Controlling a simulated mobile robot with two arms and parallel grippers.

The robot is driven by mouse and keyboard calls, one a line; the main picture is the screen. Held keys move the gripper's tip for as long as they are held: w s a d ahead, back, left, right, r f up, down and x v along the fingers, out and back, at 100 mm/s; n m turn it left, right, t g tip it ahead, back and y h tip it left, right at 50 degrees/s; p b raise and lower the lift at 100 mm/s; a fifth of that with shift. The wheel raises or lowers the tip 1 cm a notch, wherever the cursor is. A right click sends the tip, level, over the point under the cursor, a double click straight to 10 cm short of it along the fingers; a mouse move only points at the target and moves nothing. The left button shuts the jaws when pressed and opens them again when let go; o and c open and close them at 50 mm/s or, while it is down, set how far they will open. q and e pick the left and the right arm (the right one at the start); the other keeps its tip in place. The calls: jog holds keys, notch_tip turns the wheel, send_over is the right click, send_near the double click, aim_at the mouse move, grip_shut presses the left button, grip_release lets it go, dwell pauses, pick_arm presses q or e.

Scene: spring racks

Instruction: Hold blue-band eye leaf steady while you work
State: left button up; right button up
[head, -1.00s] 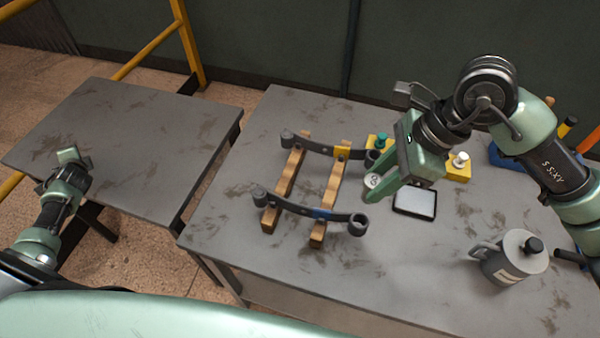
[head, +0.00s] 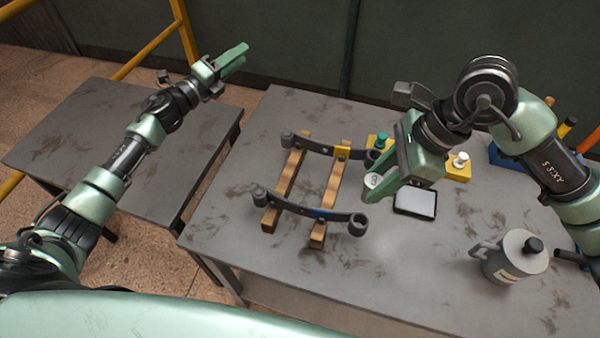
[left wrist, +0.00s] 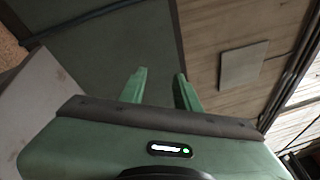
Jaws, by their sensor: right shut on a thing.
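The blue-band eye leaf (head: 295,208) is a dark curved bar with an eye at each end and a blue band right of its middle. It lies across the near ends of two wooden bars. My left gripper (head: 243,57) is raised beyond the left table, well away from the leaf. Its two fingers stand apart and empty in the left wrist view (left wrist: 160,88). My right gripper (head: 374,186) is just above and right of the leaf's right eye, shut on a small pale round piece. It does not touch the leaf.
A second leaf with a yellow band (head: 341,152) lies across the far ends of the wooden bars (head: 333,190). Yellow holders with green (head: 381,140) and white (head: 460,159) pieces, a flat tablet (head: 416,202) and a grey can (head: 515,258) stand right. The left table (head: 75,135) is bare.

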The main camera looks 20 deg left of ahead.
pick_arm(q)
jog(key=s+d+r+m+g+h, duration=0.1)
jog(key=s+d+m+g+h, duration=0.3)
jog(key=d, duration=0.5)
jog(key=s+d+r+m+g+h, duration=0.1)
jog(key=s+d+r+m+g, duration=0.1)
jog(key=s+d+m+g, duration=0.45)
jog(key=s+d+r+m+g+h, duration=0.1)
jog(key=d+m+g+h, duration=0.3)
jog(key=d, duration=0.8)
jog(key=s+d+m+g+y, duration=0.1)
jog(key=s+d+m+y, duration=0.1)
jog(key=s+d+m, duration=0.15)
jog(key=m+g+y, duration=0.2)
jog(key=m+y, duration=0.8)
jog(key=y, duration=0.4)
send_over(300, 204)
notch_tip(300, 204, down, 10)
jog(key=r, duration=0.1)
jog(key=shift+f, duration=0.6)
notch_tip(300, 204, down, 11)
jog(key=shift+c, duration=0.3)
grip_shut()
